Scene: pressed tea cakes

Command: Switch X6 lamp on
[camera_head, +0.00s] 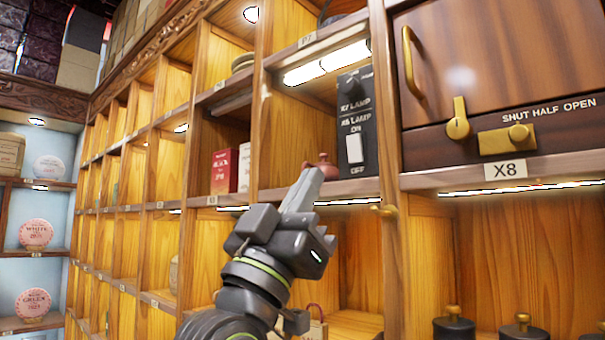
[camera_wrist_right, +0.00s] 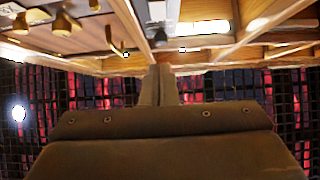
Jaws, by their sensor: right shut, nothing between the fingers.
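A dark control panel (camera_head: 369,115) stands upright in the shelf cubby at upper centre of the head view. It has a black knob (camera_head: 350,84) marked X7 LAMP. Below is a white switch (camera_head: 354,149) marked X6 LAMP, with ON above and OFF below; I cannot tell which way it is set. My right gripper (camera_head: 312,180) is shut and empty, its fingers pointing up in front of the shelf edge, left of and below the switch, apart from it. The shut fingers also show in the wrist view (camera_wrist_right: 160,78). My left gripper is not in view.
A reddish clay pot (camera_head: 322,165) sits behind my fingertips, with red (camera_head: 224,171) and white boxes to the left. A wooden door (camera_head: 485,60) with brass handles is at right, above the X8 label (camera_head: 505,170).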

